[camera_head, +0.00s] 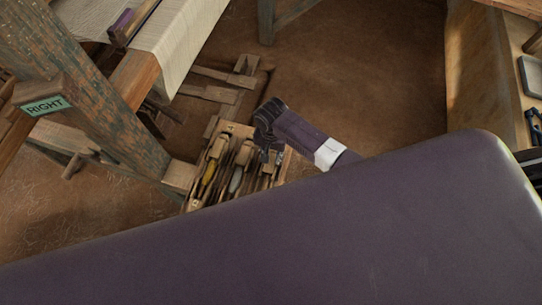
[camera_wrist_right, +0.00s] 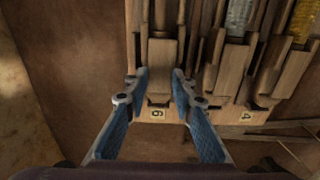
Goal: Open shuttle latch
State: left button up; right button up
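A wooden shuttle rack (camera_head: 232,130) stands on the floor beside the loom, with several slots side by side. A yellow-wound shuttle (camera_head: 208,175) and a pale-wound shuttle (camera_head: 236,180) lie in it. My right gripper (camera_head: 266,135) is over the rack's right end. In the right wrist view my right gripper (camera_wrist_right: 160,76) is open, its blue-padded fingers on either side of a wooden latch block (camera_wrist_right: 162,55). I cannot tell whether they touch it. A number tag (camera_wrist_right: 158,114), looking like 6 or 9, is below the block. My left gripper is not in view.
Similar wooden blocks (camera_wrist_right: 228,72) sit to the right, with a tag marked 4 (camera_wrist_right: 246,116). The loom post (camera_head: 90,90), with a RIGHT sign (camera_head: 46,105), stands left of the rack. Open earth floor (camera_head: 350,75) lies beyond. A workbench (camera_head: 500,80) is at the right.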

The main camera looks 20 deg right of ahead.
jog(key=shift+f, duration=0.85)
grip_shut()
